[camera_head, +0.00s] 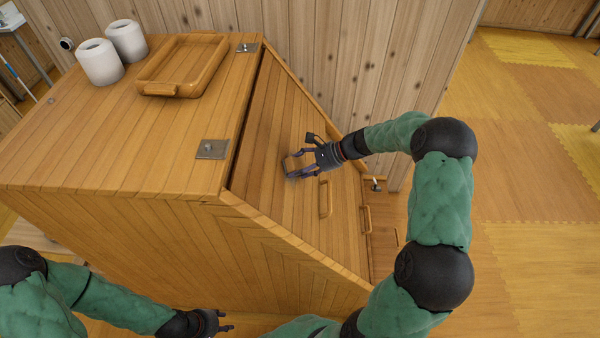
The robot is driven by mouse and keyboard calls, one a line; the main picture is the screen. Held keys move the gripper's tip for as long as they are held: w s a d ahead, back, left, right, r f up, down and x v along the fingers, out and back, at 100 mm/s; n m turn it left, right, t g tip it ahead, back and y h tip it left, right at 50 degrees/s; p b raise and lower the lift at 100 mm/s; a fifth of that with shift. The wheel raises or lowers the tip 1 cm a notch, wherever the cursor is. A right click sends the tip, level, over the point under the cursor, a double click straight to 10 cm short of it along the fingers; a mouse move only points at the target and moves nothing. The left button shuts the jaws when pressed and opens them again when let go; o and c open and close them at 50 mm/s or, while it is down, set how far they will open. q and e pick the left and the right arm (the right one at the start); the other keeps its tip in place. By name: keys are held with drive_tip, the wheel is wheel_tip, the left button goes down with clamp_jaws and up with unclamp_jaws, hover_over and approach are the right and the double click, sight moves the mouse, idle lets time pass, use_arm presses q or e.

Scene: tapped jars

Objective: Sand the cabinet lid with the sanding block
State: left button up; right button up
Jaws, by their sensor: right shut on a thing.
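The cabinet lid (272,128) is the slanted wooden plank face of the big wooden cabinet, right of its flat top. My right gripper (297,164) is over the middle of this lid, its fingers pointing left. It is shut on a small block (291,166), brownish with dark edges, which appears to be the sanding block. The block is at or very close to the lid surface; I cannot tell whether it touches. The fingers partly hide it. My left gripper (226,327) is low at the bottom edge, in front of the cabinet and away from the lid; its opening is unclear.
A wooden tray (160,88) and two white jars (98,62) stand on the cabinet's flat top. Metal hinges (212,149) sit along the lid's upper edge. Wooden handles (325,199) stick out lower on the lid side. A plank wall rises behind; open floor lies right.

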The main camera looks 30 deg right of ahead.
sight(294, 146)
drive_tip(key=shift+w+d, duration=0.35)
drive_tip(key=shift+w, duration=0.15)
drive_tip(key=shift+w, duration=0.1)
drive_tip(key=shift+w+d, duration=0.65)
drive_tip(key=shift+w, duration=0.35)
drive_tip(key=shift+w+d, duration=0.6)
drive_tip(key=shift+w, duration=0.4)
drive_tip(key=shift+w, duration=0.1)
drive_tip(key=shift+w+d, duration=0.65)
drive_tip(key=shift+w, duration=0.35)
drive_tip(key=shift+w+d, duration=0.6)
drive_tip(key=shift+w, duration=0.4)
drive_tip(key=shift+s+a+p, duration=0.15)
drive_tip(key=shift+s+a, duration=0.3)
drive_tip(key=shift+s, duration=0.25)
drive_tip(key=shift+s+a+p, duration=0.15)
drive_tip(key=shift+s+a, duration=0.25)
drive_tip(key=shift+s, duration=0.35)
drive_tip(key=shift+s+a+p, duration=0.15)
drive_tip(key=shift+s+a, duration=0.3)
drive_tip(key=shift+s, duration=0.25)
